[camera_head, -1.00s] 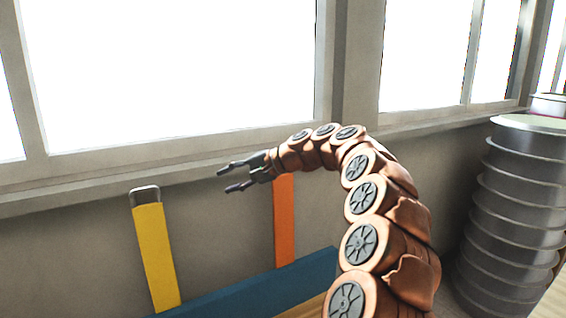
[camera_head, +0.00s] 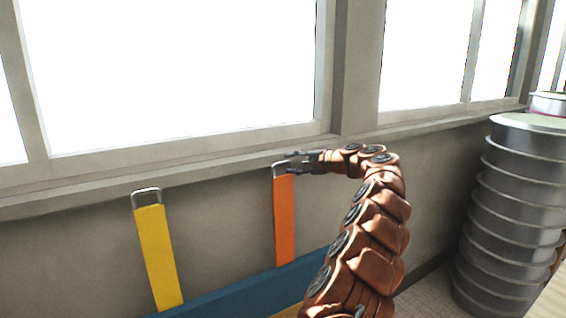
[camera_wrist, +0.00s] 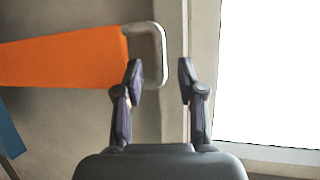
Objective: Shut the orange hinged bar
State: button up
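The orange hinged bar (camera_head: 284,222) stands upright from a blue base (camera_head: 240,287), with a grey metal loop handle (camera_head: 284,166) at its top end. My gripper (camera_head: 288,160) is at the top of the bar, beside the loop. In the wrist view the orange bar (camera_wrist: 65,60) comes in from the left and its loop handle (camera_wrist: 160,55) lies at the left finger. My gripper (camera_wrist: 160,78) is open there, with a gap between its fingers. I cannot tell whether the left finger touches the loop.
A yellow bar (camera_head: 158,255) with a similar loop stands upright to the left on the same base. A wall with a window ledge (camera_head: 215,162) is close behind the bars. A stack of grey ribbed cylinders (camera_head: 512,215) stands at the right.

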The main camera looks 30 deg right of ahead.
aim_at(284, 164)
jog(key=shift+p+x, duration=0.55)
jog(key=shift+x, duration=1.55)
grip_shut()
